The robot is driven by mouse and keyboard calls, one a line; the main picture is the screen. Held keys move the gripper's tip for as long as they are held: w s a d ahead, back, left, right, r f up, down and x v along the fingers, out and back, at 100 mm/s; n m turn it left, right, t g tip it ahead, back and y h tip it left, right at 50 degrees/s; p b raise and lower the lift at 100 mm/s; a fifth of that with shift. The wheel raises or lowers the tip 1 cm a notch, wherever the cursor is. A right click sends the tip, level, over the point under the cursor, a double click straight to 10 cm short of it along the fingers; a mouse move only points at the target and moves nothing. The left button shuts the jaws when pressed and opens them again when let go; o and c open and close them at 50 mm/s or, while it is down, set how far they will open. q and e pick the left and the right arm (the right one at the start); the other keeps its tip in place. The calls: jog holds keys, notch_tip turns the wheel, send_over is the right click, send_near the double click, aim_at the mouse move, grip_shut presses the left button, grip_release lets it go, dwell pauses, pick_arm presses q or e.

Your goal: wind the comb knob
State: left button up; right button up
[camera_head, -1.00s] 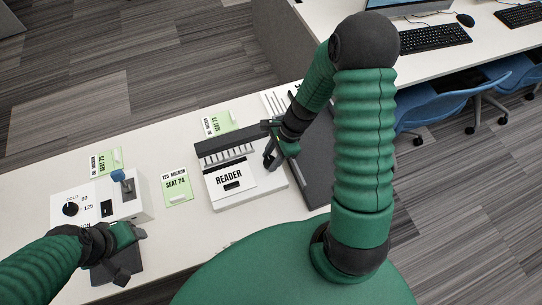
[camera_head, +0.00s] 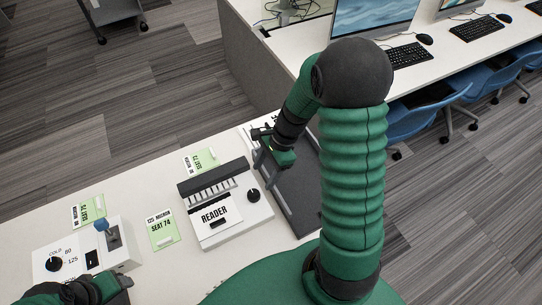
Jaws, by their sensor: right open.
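The white reader box (camera_head: 238,234) stands on the table, with a dark comb-like row of slots (camera_head: 215,182) along its back. The black comb knob (camera_head: 253,195) is on its right side and fully visible. My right gripper (camera_head: 262,160) is open and empty, behind the knob and apart from it, near the dark tray. My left gripper (camera_head: 118,284) is at the lower left beside the white dial box. Its fingers are partly cut off and I cannot tell their state.
The white box (camera_head: 122,254) with a dial (camera_head: 54,264) and blue-topped lever (camera_head: 102,226) stands at left. Bare table lies in front.

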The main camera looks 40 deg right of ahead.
jog(key=v, duration=0.7)
jog(key=shift+p, duration=0.3)
